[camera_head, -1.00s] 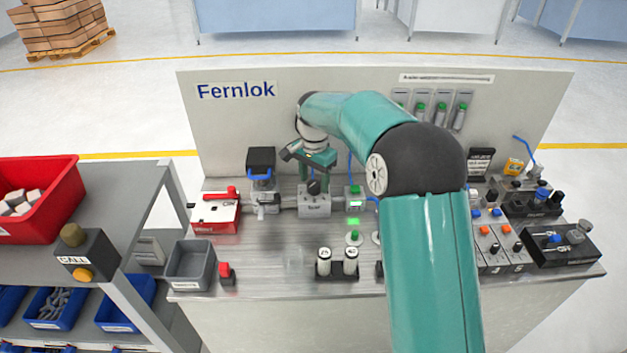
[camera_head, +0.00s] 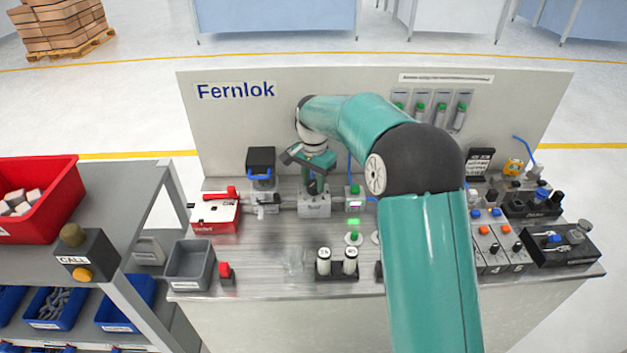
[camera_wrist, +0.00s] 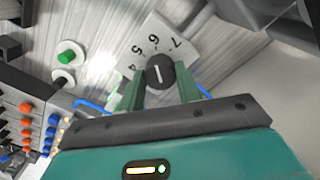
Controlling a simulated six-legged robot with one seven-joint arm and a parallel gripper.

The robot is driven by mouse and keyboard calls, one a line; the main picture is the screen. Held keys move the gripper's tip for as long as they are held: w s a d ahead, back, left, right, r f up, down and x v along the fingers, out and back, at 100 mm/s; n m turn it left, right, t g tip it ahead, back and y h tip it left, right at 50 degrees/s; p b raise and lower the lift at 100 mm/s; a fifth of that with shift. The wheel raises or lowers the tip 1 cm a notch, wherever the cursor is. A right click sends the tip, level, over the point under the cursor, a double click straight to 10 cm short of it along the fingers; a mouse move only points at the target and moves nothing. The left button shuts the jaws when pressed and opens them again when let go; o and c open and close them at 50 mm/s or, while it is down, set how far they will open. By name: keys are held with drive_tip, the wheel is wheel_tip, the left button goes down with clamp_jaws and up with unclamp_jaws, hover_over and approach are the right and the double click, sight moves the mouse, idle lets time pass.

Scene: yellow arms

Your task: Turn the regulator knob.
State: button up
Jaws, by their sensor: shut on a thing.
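The regulator knob (camera_wrist: 160,71) is black and round with a white pointer line, in front of a pale dial plate (camera_wrist: 150,44) with printed numbers; 4, 5, 6 and 7 can be read in the wrist view. My gripper (camera_wrist: 160,88) has its two green fingers on either side of the knob and is shut on it. In the head view my gripper (camera_head: 314,180) reaches down to the grey regulator block (camera_head: 314,205) at the back middle of the bench. The knob is mostly hidden there by my gripper.
A red box (camera_head: 214,215) and a blue-handled unit (camera_head: 262,172) stand left of the regulator. A green-topped block (camera_head: 355,198) stands close on its right. Two white cylinders (camera_head: 337,262) stand in front. The bench between is mostly clear.

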drive_tip(key=n, duration=0.9)
drive_tip(key=shift+n, duration=0.4)
drive_tip(key=n, duration=0.8)
drive_tip(key=shift+n, duration=0.4)
drive_tip(key=o, duration=1)
drive_tip(key=shift+r, duration=0.2)
